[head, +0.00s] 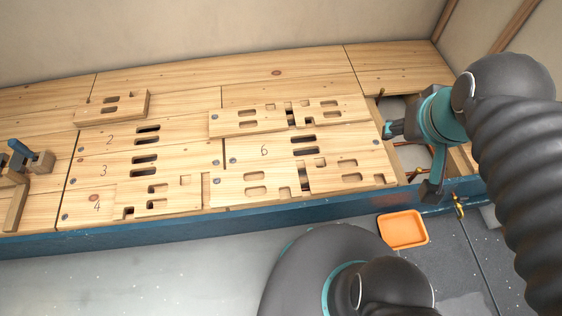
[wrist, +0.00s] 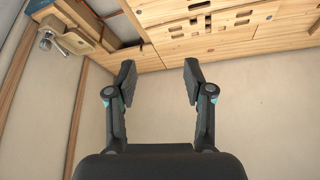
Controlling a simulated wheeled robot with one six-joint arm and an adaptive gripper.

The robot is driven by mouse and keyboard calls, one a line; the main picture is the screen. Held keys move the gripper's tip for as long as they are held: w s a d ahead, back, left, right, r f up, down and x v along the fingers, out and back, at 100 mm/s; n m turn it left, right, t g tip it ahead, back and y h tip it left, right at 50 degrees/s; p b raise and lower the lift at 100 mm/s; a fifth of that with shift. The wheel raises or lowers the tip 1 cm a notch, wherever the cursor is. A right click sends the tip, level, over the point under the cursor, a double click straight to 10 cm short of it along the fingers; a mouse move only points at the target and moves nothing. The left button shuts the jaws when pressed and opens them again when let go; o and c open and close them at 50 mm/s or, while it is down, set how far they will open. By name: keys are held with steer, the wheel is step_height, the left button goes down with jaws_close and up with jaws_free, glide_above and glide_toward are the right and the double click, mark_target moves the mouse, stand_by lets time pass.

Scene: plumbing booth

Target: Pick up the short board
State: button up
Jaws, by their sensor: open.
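A short board (head: 112,107) with two slots lies on top of the wooden floor planks at the far left in the head view, slightly askew. My gripper (head: 412,158) is at the right end of the planking, over a dark opening, far to the right of the short board. Its fingers are apart and empty. In the wrist view my gripper (wrist: 160,78) is open with nothing between the fingers, facing a pale wall panel. I cannot make out the short board for sure in the wrist view.
Several slotted boards (head: 240,122) lie around the numbered planks. A clamp-like tool with a blue part (head: 18,148) stands at the left edge. An orange tray (head: 424,240) is on the floor below the blue edge (head: 130,237). The opening (head: 412,160) on the right shows pipes or wires.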

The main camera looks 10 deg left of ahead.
steer(key=w+a+f+n+g, duration=0.35)
steer(key=w+a+n, duration=0.25)
steer(key=w+a, duration=0.25)
steer(key=n+h, duration=0.4)
steer(key=n, duration=1.1)
glide_above(254, 184)
steer(key=a, duration=0.2)
steer(key=shift+g, duration=0.35)
step_height(254, 184, down, 38)
steer(key=shift+w+a+f+b, duration=0.1)
steer(key=shift+f+b, duration=0.05)
steer(key=shift+b, duration=0.25)
steer(key=shift+s+x, duration=0.15)
steer(key=shift+x, duration=1.2)
steer(key=shift+s+x, duration=0.15)
steer(key=shift+x, duration=1.2)
steer(key=shift+s, duration=0.1)
jaws_close()
